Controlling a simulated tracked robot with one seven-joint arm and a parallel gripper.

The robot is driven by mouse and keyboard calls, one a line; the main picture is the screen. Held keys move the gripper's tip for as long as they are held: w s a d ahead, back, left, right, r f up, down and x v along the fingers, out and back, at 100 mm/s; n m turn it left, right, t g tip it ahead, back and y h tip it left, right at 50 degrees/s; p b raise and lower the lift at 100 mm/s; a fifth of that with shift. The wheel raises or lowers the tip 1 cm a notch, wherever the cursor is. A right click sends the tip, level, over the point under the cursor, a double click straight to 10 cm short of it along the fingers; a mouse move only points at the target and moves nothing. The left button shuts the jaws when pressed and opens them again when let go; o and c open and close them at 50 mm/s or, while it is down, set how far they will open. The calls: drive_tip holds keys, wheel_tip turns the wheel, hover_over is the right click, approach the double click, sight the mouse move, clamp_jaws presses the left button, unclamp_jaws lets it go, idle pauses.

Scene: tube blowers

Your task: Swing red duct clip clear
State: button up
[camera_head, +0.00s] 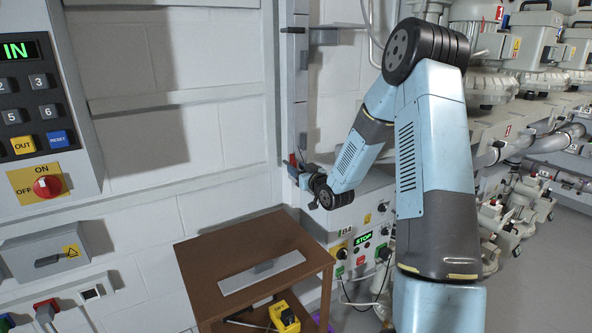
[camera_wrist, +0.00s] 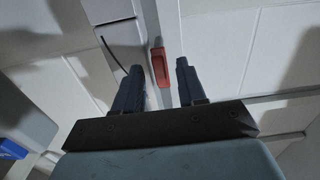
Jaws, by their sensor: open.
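The red clip (camera_wrist: 159,67) shows in the wrist view on the edge of a grey vertical duct (camera_wrist: 121,45). It lies ahead of and between my two fingers, and no finger visibly touches it. My gripper (camera_wrist: 158,78) is open, with a wide gap between the fingertips. In the head view my gripper (camera_head: 303,174) is at the lower part of the vertical duct (camera_head: 297,90), and a small red spot of the clip (camera_head: 292,158) shows beside it. The rest of the clip is hidden there by the gripper.
A brown wooden table (camera_head: 215,255) with a grey plate (camera_head: 262,272) and a yellow object (camera_head: 284,317) stands below. A control box with a STOP display (camera_head: 362,239) stands under my forearm. A keypad panel (camera_head: 38,110) is on the left wall.

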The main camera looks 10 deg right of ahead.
drive_tip(key=v, duration=1.2)
drive_tip(key=shift+s, duration=0.15)
drive_tip(key=s+r+m+g+h, duration=0.2)
drive_tip(key=s+r+g+h, duration=0.45)
drive_tip(key=s+r, duration=0.55)
drive_tip(key=s+a+r+m+g, duration=0.1)
drive_tip(key=s+r+g, duration=0.1)
drive_tip(key=s, duration=0.9)
drive_tip(key=s+a+r+g, duration=0.2)
drive_tip(key=s+r+g, duration=0.1)
drive_tip(key=s, duration=0.9)
drive_tip(key=shift+s+a+r+m+y, duration=0.2)
drive_tip(key=shift+a+r+m+y, duration=0.1)
drive_tip(key=shift+m+y, duration=0.15)
